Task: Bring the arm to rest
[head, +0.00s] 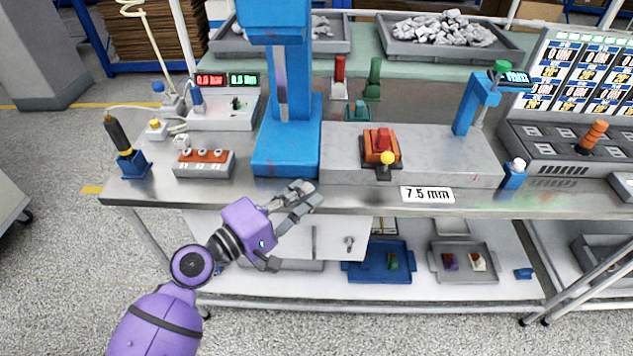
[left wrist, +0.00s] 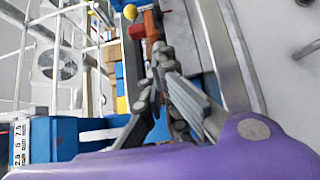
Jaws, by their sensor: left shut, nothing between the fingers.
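My left arm comes in from the lower left of the head view, purple with grey fingers. A red breaker (head: 381,143) with a yellow knob sits on the grey block (head: 440,152) to the right, apart from the gripper. My right gripper is not in view.
A "7.5 mm" label (head: 428,194) is at the bench edge. Below, a shelf holds a blue tray (head: 360,272) and a grey tray (head: 485,277).

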